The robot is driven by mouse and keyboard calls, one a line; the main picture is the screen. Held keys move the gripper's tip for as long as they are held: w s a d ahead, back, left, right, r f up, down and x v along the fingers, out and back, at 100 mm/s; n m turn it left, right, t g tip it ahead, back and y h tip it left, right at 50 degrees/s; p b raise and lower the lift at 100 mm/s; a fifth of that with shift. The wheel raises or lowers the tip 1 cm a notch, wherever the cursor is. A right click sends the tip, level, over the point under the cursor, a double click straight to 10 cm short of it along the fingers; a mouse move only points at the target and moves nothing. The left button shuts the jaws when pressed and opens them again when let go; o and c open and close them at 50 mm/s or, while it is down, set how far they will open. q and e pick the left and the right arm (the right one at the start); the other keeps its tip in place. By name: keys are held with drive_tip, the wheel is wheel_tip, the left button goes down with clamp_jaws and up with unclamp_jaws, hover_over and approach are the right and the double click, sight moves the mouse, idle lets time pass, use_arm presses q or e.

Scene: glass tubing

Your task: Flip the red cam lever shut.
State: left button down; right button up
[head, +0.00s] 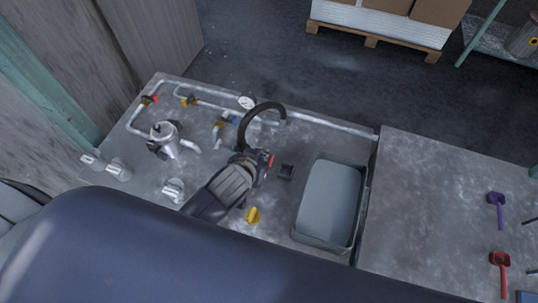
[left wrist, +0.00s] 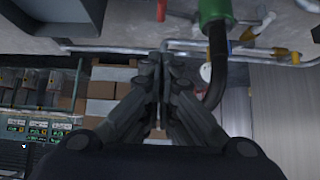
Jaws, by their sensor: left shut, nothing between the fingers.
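A small red part (head: 270,160), which looks like the cam lever, shows right beside the fingers of my left gripper in the head view. In the left wrist view a red handle (left wrist: 162,10) hangs at the top edge, apart from the fingertips, left of a green fitting (left wrist: 213,12) with a black hose. My left gripper (head: 256,162) is shut and empty, near the foot of the arched black hose (head: 262,108). It also shows in the left wrist view (left wrist: 162,62). My gripper partly hides the lever's base, so I cannot tell whether they touch. My right gripper is out of view.
Pipes with valves and a gauge (head: 247,102) run along the bench's far edge. A metal canister (head: 165,137) stands at left, a yellow knob (head: 253,215) nearer. A grey basin (head: 301,214) is at right. The right-hand bench top (head: 430,190) is mostly clear.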

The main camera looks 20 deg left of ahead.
use_arm(q)
drive_tip(key=x, duration=0.9)
drive_tip(key=shift+w+f+p, duration=0.1)
drive_tip(key=shift+w+p, duration=0.15)
drive_tip(key=shift+p, duration=0.1)
wheel_tip(320, 180, down, 3)
drive_tip(key=shift+r, duration=0.25)
drive_tip(key=shift+f, duration=0.8)
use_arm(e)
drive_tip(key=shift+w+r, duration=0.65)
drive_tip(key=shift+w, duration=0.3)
use_arm(q)
drive_tip(key=shift+s+a, duration=0.1)
drive_tip(key=shift+a, duration=0.05)
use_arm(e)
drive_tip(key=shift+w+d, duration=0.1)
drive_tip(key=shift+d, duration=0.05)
